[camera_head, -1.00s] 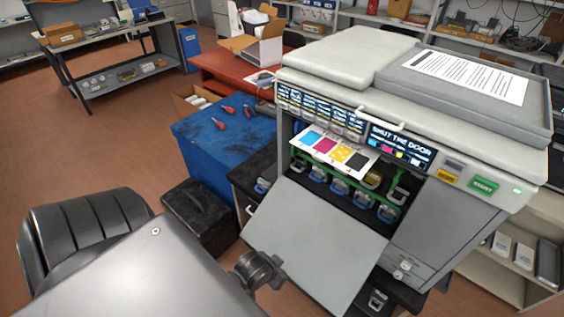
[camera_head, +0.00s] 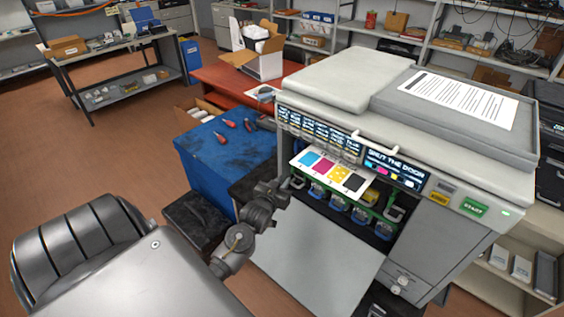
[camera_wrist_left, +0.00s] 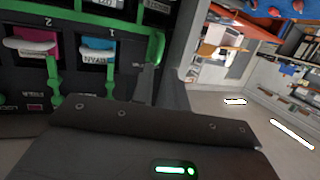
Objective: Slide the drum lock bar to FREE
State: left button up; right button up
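The printer (camera_head: 455,130) stands open at the front, with its flap (camera_head: 310,250) folded down. Inside the bay are several blue-handled cartridges and green bar parts (camera_head: 364,208); I cannot tell which is the drum lock bar, and no FREE mark is legible. In the left wrist view, a green rail (camera_wrist_left: 95,18) runs above slots 2 and 1, with a green upright (camera_wrist_left: 156,47) at the right end. My left gripper (camera_head: 276,190) is at the bay's left front edge. Its dark body (camera_wrist_left: 150,125) fills the lower wrist view; its fingers are unclear. My right gripper is not in view.
A colour card (camera_head: 332,172) covers the bay's upper part. The panel (camera_head: 396,168) reads SHUT THE DOOR. Open floor (camera_head: 60,160) lies farther left.

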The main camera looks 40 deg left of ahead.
aim_at(292, 169)
pick_arm(q)
jog(key=b+x, duration=0.2)
jog(key=x, duration=0.2)
jog(key=b+x, duration=0.3)
jog(key=x, duration=0.1)
jog(key=shift+w+f, duration=0.25)
jog(key=shift+w+a, duration=0.1)
jog(key=shift+w, duration=0.15)
jog(key=shift+r, duration=0.35)
jog(key=shift+r, duration=0.1)
